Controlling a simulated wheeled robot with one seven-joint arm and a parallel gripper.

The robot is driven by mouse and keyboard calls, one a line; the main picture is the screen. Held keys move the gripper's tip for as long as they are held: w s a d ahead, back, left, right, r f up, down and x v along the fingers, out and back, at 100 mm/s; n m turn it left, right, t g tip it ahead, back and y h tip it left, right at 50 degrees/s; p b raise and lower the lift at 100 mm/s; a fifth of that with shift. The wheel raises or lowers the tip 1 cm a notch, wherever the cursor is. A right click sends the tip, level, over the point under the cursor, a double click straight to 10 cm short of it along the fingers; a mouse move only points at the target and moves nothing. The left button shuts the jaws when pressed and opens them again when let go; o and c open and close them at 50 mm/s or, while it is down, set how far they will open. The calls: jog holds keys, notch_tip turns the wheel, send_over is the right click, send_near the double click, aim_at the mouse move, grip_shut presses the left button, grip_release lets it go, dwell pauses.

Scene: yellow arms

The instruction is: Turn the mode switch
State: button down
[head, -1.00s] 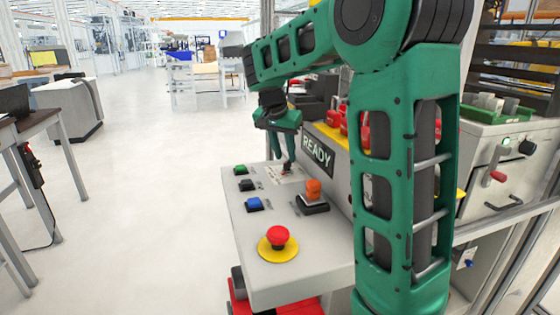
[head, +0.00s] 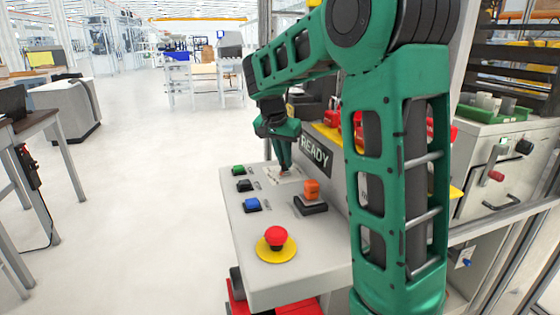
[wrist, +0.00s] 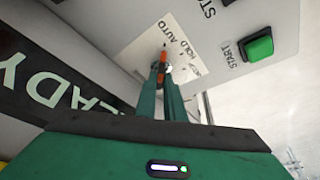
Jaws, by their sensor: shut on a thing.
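The mode switch is a small knob with an orange pointer (wrist: 164,55) on a light label plate (wrist: 140,45) at the far end of the grey control panel. The plate reads AUTO and HOLD; a third label is hard to read. My gripper (wrist: 164,78) is shut on the knob, its two green fingers on either side of it. In the wrist view the orange pointer points up, near the AUTO and HOLD words; I cannot tell exactly which mark it meets. In the head view my gripper (head: 285,171) reaches down onto the panel and hides most of the knob.
Green (head: 238,170), black (head: 244,185) and blue (head: 252,204) buttons line the panel's left side. An orange switch (head: 311,189) and a red emergency stop (head: 275,238) stand nearer. A READY sign (head: 315,155) rises close on the right. Open floor lies left.

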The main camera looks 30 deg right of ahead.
jog(key=shift+w+a, duration=0.2)
jog(key=shift+w, duration=0.1)
jog(key=m, duration=0.2)
jog(key=m+g, duration=0.1)
jog(key=shift+w+r+m+h, duration=0.1)
jog(key=shift+w+m+h, duration=0.15)
jog(key=shift+m+h, duration=0.15)
jog(key=shift+w+m+g, duration=0.1)
jog(key=shift+m+g, duration=0.9)
jog(key=shift+m, duration=1.2)
jog(key=c, duration=1.8)
grip_release()
jog(key=shift+w, duration=0.1)
jog(key=shift+c, duration=0.2)
jog(key=shift+s+d, duration=0.1)
jog(key=shift+s, duration=0.1)
jog(key=v, duration=1)
jog(key=shift+w+r, duration=0.25)
jog(key=shift+r, duration=0.05)
